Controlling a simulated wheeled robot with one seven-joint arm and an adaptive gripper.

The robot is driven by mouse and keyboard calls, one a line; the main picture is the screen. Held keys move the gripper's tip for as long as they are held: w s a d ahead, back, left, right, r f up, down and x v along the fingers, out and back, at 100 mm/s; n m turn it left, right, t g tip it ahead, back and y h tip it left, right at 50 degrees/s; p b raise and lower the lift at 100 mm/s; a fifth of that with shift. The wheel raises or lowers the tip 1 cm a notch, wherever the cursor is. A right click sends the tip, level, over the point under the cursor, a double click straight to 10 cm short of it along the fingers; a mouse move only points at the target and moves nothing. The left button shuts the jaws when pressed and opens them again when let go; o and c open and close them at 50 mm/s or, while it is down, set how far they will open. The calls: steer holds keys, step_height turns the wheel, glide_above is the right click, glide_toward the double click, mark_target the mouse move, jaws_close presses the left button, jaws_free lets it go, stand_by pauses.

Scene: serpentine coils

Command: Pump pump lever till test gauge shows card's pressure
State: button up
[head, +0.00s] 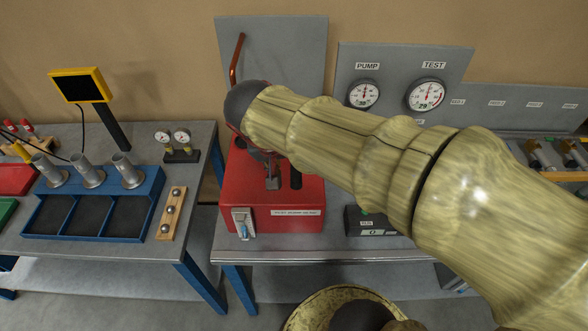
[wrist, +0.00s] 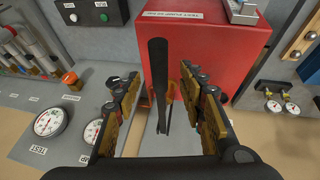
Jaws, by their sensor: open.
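The pump lever (wrist: 158,75) is a long black bar standing between the fingers of my gripper (wrist: 160,82) in the wrist view. The fingers are open on either side of it, with gaps visible. The red pump (head: 275,195) stands on the bench, and its red body also shows in the wrist view (wrist: 205,35). The round white test gauge (head: 426,95), labelled TEST, is on the back panel; it shows at the left in the wrist view (wrist: 50,122). Its needle is too small to read surely. I cannot make out a card with a pressure.
A PUMP gauge (head: 363,94) sits left of the test gauge. A small black box (head: 370,222) stands right of the pump. A copper pipe (head: 236,60) rises behind it. The left bench has a blue tray (head: 150,205) and two small gauges (head: 172,137). My arm hides much of the right bench.

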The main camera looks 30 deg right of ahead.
steer(key=v, duration=0.3)
steer(key=shift+s+a+r, duration=0.1)
steer(key=shift+a+r, duration=0.05)
steer(key=shift+r, duration=0.15)
steer(key=shift+f, duration=0.1)
